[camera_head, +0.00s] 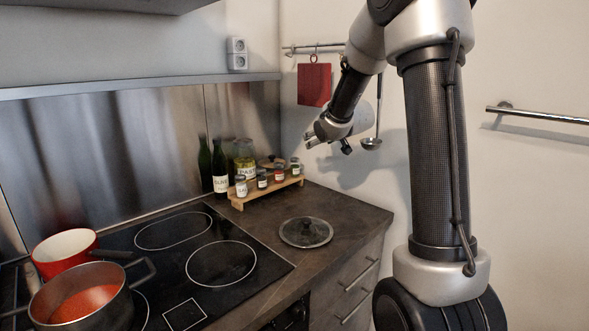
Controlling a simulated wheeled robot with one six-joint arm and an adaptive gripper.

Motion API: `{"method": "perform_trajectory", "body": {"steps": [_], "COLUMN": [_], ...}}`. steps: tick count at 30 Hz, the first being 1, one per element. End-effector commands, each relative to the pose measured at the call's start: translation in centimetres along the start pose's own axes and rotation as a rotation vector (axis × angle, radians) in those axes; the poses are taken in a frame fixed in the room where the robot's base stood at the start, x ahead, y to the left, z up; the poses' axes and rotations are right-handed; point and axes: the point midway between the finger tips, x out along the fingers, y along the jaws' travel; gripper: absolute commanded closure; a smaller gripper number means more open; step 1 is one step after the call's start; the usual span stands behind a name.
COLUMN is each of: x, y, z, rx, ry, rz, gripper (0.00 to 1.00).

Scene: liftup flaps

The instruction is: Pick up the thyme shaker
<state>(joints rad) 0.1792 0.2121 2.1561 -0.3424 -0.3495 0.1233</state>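Several small spice shakers stand in a row on a low wooden rack (238,203) at the back of the counter. They are a white-topped shaker (241,187), a dark shaker (262,180), a reddish shaker (279,174) and a greenish shaker (295,168). Their labels are too small to read, so I cannot tell which is thyme. My gripper (327,144) is in the air, above and to the right of the rack, near the wall. Its fingers are spread apart and empty, touching no shaker.
A red pot (65,251) and a steel pot (82,297) are at left. A ladle (371,143) hangs near my gripper.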

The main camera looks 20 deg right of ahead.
Motion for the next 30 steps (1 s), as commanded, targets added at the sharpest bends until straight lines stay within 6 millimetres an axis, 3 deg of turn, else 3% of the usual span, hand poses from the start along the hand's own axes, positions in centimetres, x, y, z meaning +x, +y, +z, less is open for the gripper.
{"method": "perform_trajectory", "body": {"steps": [1, 3, 6, 9, 12, 17, 30], "x": [3.2, 6.9, 11.4, 14.6, 16.4, 17.6, 22.5], "y": [0.3, 0.4, 0.3, 0.1, -0.2, -0.5, -1.9], "z": [0.8, 1.3, 2.8, 4.7, 6.5, 7.9, 5.8], "rx": [0.001, 0.000, 0.011, 0.028, 0.049, 0.068, 0.070], "ry": [0.042, 0.122, 0.234, 0.332, 0.407, 0.471, 0.481], "rz": [-0.019, -0.054, -0.110, -0.165, -0.210, -0.248, -0.253], "gripper": [0.38, 0.38, 0.38, 0.38, 0.38, 0.38, 0.38]}}
